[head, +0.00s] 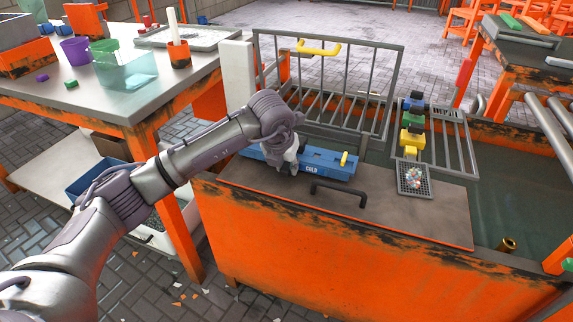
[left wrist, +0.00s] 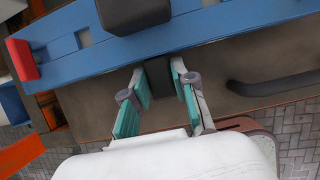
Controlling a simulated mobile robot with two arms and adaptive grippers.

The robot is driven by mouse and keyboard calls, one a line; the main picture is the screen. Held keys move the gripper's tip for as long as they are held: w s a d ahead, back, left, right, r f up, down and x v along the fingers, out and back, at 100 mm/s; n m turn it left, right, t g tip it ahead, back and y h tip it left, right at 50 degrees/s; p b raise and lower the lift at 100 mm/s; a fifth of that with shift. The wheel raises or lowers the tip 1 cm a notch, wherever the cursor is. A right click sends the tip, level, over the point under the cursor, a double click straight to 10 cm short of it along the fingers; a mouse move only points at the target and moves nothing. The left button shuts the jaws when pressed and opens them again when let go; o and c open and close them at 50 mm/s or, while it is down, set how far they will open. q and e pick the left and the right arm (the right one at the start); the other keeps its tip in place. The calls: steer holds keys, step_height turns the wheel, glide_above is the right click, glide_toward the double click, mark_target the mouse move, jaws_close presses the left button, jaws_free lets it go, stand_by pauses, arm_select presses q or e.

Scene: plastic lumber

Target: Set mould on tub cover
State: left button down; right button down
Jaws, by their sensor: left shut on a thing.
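The blue mould (head: 325,163), a long bar marked "COLD" with a yellow peg near its right end, lies level over the back left of the tub cover (head: 420,216). I cannot tell whether it touches the cover. My left gripper (head: 288,169) is at its left part. In the left wrist view, the teal-padded fingers (left wrist: 158,88) are shut around a dark block at the near side of the mould (left wrist: 230,27). The brown cover (left wrist: 215,104) shows beneath. The gripper partly hides the mould's left end in the head view. My right gripper is out of view.
A black handle (head: 338,190) stands on the cover just in front of the mould. A grey barred gate (head: 345,85) rises behind it. A mesh tray with coloured bits (head: 413,181) is to the right. An orange-legged table (head: 110,95) stands left.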

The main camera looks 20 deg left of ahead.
arm_select(q)
steer(key=shift+f+b, duration=0.45)
steer(key=shift+b, duration=0.1)
stand_by(1.7)
steer(key=c, duration=0.8)
jaws_free()
steer(key=shift+c, duration=0.2)
steer(key=shift+o, duration=0.7)
steer(key=shift+s+f, duration=0.1)
steer(key=shift+f, duration=0.2)
steer(key=shift+o, duration=1.3)
steer(key=shift+r, duration=0.1)
steer(key=shift+r, duration=0.15)
